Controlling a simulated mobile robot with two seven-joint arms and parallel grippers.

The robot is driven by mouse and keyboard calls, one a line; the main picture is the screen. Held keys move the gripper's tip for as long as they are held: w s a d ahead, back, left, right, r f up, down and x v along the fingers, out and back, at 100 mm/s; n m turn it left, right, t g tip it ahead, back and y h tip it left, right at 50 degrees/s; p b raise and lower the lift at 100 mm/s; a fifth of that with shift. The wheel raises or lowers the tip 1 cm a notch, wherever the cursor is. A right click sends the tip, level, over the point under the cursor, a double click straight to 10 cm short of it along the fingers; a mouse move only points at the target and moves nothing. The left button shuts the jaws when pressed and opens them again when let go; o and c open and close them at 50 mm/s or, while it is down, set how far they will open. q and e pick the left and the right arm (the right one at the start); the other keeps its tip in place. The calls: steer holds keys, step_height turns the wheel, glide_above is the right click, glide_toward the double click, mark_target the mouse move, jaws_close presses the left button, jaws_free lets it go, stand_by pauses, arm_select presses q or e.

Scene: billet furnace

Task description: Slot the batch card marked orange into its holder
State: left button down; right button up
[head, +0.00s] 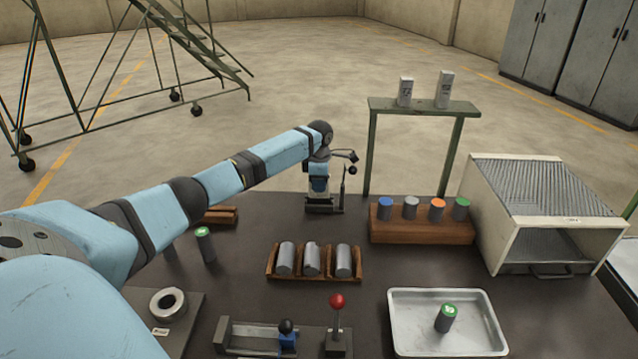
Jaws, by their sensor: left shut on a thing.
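My left gripper (322,206) points down at the back of the dark table, at the end of my blue arm. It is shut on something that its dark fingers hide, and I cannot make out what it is. A thin dark upright post with small black knobs (352,163) stands close to its right side. I cannot pick out a batch card marked orange or its holder. An orange-topped cylinder (437,210) stands in a wooden rack (420,231), right of the gripper. My right gripper is not in view.
Blue, pale and green-topped cylinders share that rack. A green shelf (424,105) with two white boxes stands behind it. The furnace box (550,195) is at right. In front are a three-cylinder tray (314,277), a metal tray (446,346), a red-knobbed lever (337,302) and a clamp.

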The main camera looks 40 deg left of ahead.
arm_select(q)
steer(key=shift+f, duration=0.2)
steer(key=c, duration=1.2)
jaws_free()
step_height(320, 180, up, 14)
steer(key=shift+f, duration=0.1)
